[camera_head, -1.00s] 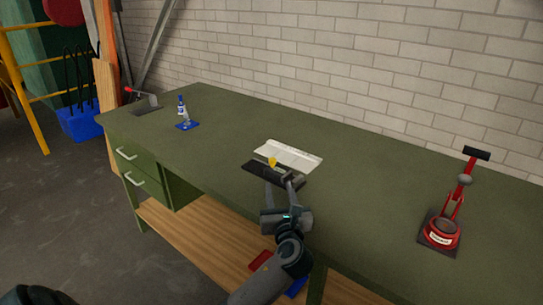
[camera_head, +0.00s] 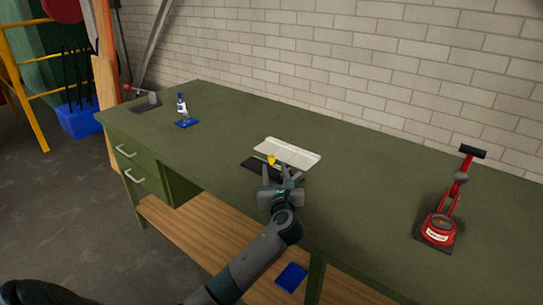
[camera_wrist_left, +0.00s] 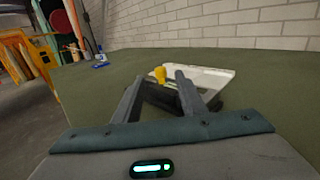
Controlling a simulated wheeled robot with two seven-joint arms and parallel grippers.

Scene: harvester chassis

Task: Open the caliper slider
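A dark, flat, long piece (camera_head: 251,165) with a small yellow knob (camera_head: 271,159) lies near the front edge of the green bench. I take it for the caliper, but its slider cannot be made out. In the left wrist view the yellow knob (camera_wrist_left: 160,74) stands up between the finger ends, above the dark piece (camera_wrist_left: 160,97). My left gripper (camera_head: 281,172) is open, its two fingers spread at the front of the dark piece. Nothing shows between the fingers at close range; contact cannot be told. My right gripper is not in view.
A white flat tray or case (camera_head: 292,152) lies just behind the dark piece. A red lever press (camera_head: 437,231) stands at the right. The green bench top (camera_head: 350,170) between is clear.

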